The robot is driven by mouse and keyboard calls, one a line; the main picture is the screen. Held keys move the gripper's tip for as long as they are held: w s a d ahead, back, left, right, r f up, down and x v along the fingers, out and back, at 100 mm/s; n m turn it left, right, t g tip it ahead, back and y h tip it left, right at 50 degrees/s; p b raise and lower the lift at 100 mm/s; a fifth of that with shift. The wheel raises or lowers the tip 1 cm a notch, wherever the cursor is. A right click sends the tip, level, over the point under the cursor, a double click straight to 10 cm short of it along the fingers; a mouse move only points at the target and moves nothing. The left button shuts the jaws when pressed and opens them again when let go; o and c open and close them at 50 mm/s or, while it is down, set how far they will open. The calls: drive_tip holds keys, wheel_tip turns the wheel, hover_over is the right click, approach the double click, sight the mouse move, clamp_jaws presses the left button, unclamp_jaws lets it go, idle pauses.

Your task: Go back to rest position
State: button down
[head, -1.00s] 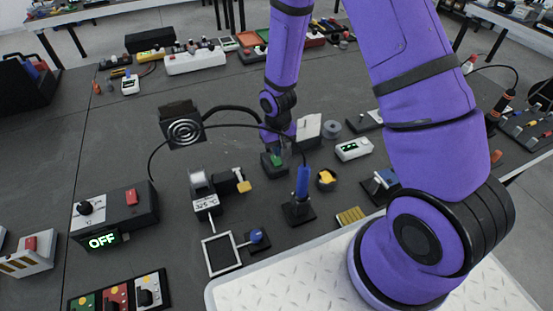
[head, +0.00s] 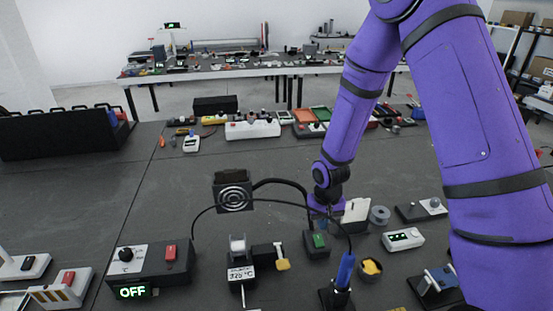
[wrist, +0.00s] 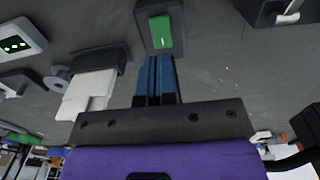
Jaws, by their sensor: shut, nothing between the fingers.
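My gripper (head: 322,226) hangs over the table, just behind a small dark block with a green button (head: 318,241) in the head view. In the wrist view its two blue fingers (wrist: 155,62) are together with nothing between them, and their tips point toward the green-button block (wrist: 160,32). I cannot tell the exact height of the tips above the table. My purple arm reaches out from the right side of the head view.
Close around my gripper stand a white block (head: 356,211), a grey spool (head: 379,215), a white device with a green display (head: 403,239) and a soldering iron with a blue handle (head: 345,270). A box reading OFF (head: 150,262) is at left. The table's left middle is clear.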

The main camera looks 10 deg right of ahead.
drive_tip(key=s+d+r+t, duration=0.1)
drive_tip(key=s+d+r, duration=0.1)
drive_tip(key=r, duration=1)
drive_tip(key=s+d+r+t, duration=0.2)
drive_tip(key=s+d+r, duration=0.1)
drive_tip(key=r, duration=1)
drive_tip(key=s+d+r+t, duration=0.2)
drive_tip(key=s+r, duration=1.1)
drive_tip(key=s, duration=0.5)
drive_tip(key=shift+r, duration=0.4)
